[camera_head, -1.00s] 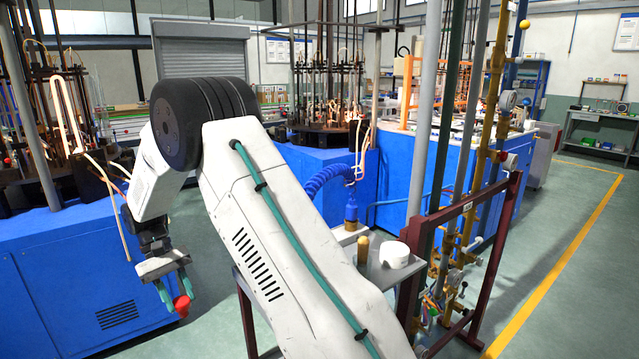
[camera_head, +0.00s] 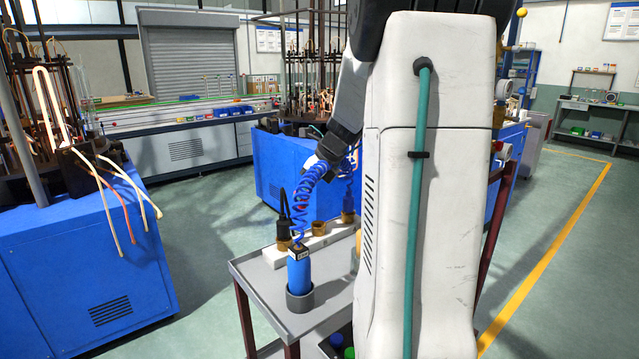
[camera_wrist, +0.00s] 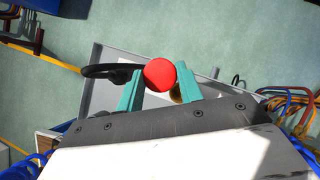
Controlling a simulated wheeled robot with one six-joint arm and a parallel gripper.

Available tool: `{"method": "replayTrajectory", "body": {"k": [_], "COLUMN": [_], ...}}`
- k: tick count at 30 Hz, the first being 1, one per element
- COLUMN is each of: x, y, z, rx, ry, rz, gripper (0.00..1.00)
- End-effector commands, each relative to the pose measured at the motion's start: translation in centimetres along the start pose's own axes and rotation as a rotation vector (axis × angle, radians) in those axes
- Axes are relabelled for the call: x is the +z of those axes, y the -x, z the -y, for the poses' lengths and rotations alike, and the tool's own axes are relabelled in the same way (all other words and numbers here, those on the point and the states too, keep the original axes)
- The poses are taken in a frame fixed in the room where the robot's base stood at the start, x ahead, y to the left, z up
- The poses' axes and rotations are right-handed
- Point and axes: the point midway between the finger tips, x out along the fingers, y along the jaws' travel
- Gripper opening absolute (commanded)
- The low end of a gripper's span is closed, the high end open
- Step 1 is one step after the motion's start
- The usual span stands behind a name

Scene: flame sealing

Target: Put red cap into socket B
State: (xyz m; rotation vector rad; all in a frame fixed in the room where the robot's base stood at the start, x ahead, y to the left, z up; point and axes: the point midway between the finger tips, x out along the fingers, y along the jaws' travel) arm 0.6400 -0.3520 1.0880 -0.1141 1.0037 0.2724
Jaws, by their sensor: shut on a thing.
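The red cap (camera_wrist: 160,72) shows in the wrist view between the two teal fingers of my gripper (camera_wrist: 159,82), which are shut on it. The cap is above a grey-topped stand; the gap beneath it cannot be judged. In the head view my arm hides the cap and the fingers. A white block (camera_head: 271,257) on the stand carries brown sockets: one (camera_head: 319,228) looks empty, one holds a black plug (camera_head: 283,232), one a blue connector (camera_head: 348,204). No socket letters are readable, so I cannot tell which is B.
A blue cylinder (camera_head: 299,274) with a coiled blue hose stands in a grey cup on the stand's top (camera_head: 258,281). A blue machine (camera_head: 75,260) is at the left; open floor lies between.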

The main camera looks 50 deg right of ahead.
Motion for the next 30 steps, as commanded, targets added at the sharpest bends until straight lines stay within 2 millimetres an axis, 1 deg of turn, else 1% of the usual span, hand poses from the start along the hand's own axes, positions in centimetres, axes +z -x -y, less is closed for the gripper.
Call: {"method": "replayTrajectory", "body": {"k": [1, 3, 6, 8, 14, 24, 30], "x": [-0.8, -1.6, -2.2, -2.4, -3.1, -4.7, -5.2], "y": [1.4, 2.5, 3.4, 3.5, 2.5, -0.1, -1.0], "z": [0.6, 1.1, 1.5, 1.7, 1.7, 1.8, 1.8], "rx": [-0.056, -0.11, -0.154, -0.165, -0.166, -0.165, -0.166], "ry": [-0.084, -0.174, -0.25, -0.271, -0.278, -0.275, -0.274], "rz": [0.005, 0.01, 0.017, 0.019, 0.018, 0.018, 0.018], "gripper": [0.15, 0.15, 0.15, 0.15, 0.15, 0.15, 0.15]}}
